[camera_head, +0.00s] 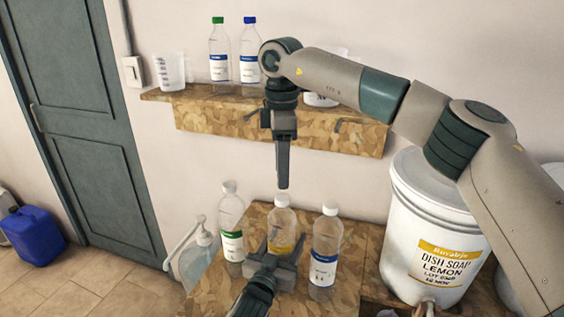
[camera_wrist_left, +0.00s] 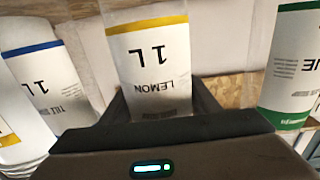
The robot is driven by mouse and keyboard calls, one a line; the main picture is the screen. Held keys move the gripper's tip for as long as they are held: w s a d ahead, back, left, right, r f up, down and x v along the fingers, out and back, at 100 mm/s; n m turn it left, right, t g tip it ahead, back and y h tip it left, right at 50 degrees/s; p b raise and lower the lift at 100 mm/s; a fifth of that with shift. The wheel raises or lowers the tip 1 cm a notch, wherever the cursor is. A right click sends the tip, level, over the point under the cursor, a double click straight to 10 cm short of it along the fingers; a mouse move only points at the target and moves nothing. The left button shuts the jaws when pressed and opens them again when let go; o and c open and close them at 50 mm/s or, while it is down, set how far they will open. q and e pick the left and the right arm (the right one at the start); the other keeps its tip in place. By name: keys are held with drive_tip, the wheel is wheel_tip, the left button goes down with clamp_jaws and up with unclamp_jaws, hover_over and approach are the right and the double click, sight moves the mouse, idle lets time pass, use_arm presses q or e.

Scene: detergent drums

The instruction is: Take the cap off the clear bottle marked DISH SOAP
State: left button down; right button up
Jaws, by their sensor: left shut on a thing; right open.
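The clear bottle with a yellow-banded label (camera_head: 281,222) stands upright in the middle of the wooden stand, its white cap (camera_head: 282,200) on. In the left wrist view its label (camera_wrist_left: 152,55) reads LEMON and 1 L upside down; I cannot read DISH SOAP on it. My left gripper (camera_head: 281,254) is shut on this bottle's body, with a finger on each side. My right gripper (camera_head: 283,186) is open and empty, pointing down just above the white cap. Its fingers show edge-on, so their gap is hidden.
A green-labelled bottle (camera_head: 230,220) stands close on the left, a blue-labelled bottle (camera_head: 326,250) close on the right. A white drum (camera_head: 432,225) marked DISH SOAP LEMON stands further right. The wall shelf (camera_head: 200,101) behind holds bottles and a measuring jug (camera_head: 169,72).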

sight(282, 197)
drive_tip(key=shift+f, duration=3.2)
drive_tip(key=shift+c, duration=0.7)
clamp_jaws()
drive_tip(key=shift+n, duration=0.3)
